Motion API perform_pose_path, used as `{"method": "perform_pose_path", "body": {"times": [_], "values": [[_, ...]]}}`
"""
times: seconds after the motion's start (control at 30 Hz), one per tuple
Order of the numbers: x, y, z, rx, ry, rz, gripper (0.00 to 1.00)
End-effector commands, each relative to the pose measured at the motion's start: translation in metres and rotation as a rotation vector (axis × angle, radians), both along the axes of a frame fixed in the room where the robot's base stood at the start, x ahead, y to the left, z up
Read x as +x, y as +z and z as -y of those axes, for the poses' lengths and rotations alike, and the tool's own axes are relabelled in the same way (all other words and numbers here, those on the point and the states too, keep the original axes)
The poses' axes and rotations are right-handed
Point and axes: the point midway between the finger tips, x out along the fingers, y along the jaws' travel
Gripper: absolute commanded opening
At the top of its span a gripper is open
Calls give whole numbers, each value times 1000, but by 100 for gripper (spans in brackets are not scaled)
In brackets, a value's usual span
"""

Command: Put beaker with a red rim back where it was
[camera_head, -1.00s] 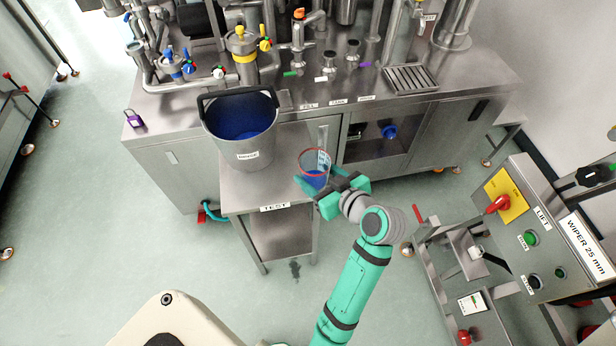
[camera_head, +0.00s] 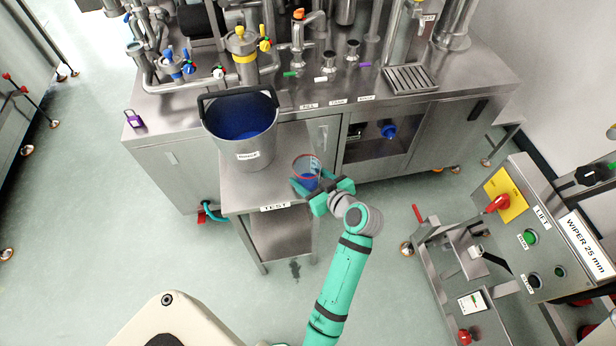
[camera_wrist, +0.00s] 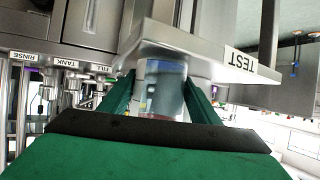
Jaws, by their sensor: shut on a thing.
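The beaker with a red rim (camera_head: 306,168) is clear with blue liquid in its lower part, and stands upright over the right part of the small steel table marked TEST (camera_head: 240,200). My gripper (camera_head: 322,190) is shut around the beaker from the front right. In the wrist view the beaker (camera_wrist: 160,85) sits between the two green fingers, with the table edge (camera_wrist: 190,62) close by it. I cannot tell whether the beaker's base touches the table top.
A large grey bucket (camera_head: 240,142) with blue contents stands on the table, left of the beaker. The steel bench (camera_head: 400,125) with valves and pipes is behind. A control stand (camera_head: 530,235) marked LIFT is at the right. The floor in front is clear.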

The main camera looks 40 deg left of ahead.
Motion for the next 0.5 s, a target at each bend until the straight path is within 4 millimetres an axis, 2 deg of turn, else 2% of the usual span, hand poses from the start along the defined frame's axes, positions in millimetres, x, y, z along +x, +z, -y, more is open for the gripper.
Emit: {"method": "perform_pose_path", "body": {"times": [0.2, 0.23, 0.3, 0.5], "values": [[0, -3, 0, 0, 0, 0, 22], [0, -3, 0, 0, 0, 0, 59], [0, -3, 0, 0, 0, 0, 75], [0, -3, 0, 0, 0, 0, 75]]}}
